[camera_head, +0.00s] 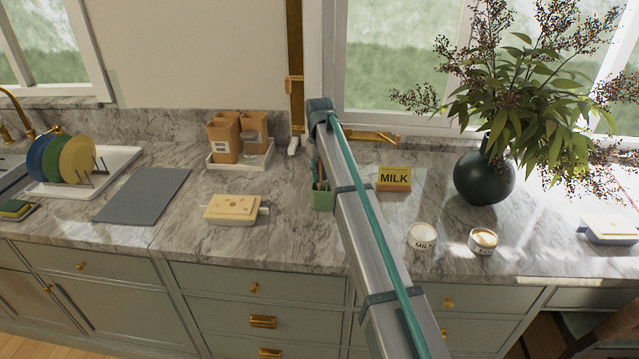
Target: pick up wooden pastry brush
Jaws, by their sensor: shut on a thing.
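The wooden pastry brush cannot be made out for certain. A small green holder (322,198) stands on the counter beside my arm, with thin brown and green handles (319,175) upright in it. They are too small to tell apart, and one may be the brush. My arm reaches up from the bottom of the picture and covers the area just right of the holder. My gripper is not visible; I cannot see what is between its fingers.
The marble counter (275,225) holds a yellow MILK box (394,179), two labelled bowls (422,237) (482,241), a butter dish (232,209), a canister tray (240,161), a grey mat (143,194) and a dark vase (484,178). Windows stand behind. Bare counter lies left of the green holder.

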